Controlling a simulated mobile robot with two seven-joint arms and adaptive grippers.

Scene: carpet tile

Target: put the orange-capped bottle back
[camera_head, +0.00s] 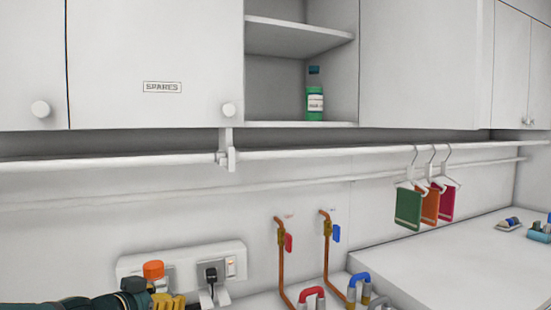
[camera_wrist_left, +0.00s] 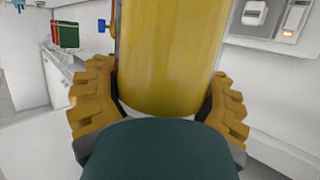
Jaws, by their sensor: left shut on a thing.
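The orange-capped bottle (camera_head: 153,269) shows at the lower left of the head view, mostly as its orange cap. My left gripper (camera_head: 166,300) is shut around it, just in front of the wall sockets. In the left wrist view the bottle's yellow body (camera_wrist_left: 170,55) stands between the ridged yellow fingers of my left gripper (camera_wrist_left: 163,105). Its cap is out of that view, and its lower end is partly hidden by the gripper. My right gripper is not in view.
A rail (camera_head: 300,153) runs below, with small cloths (camera_head: 408,209) on hangers. Copper pipes (camera_head: 281,265) and a socket panel (camera_head: 235,252) are on the wall.

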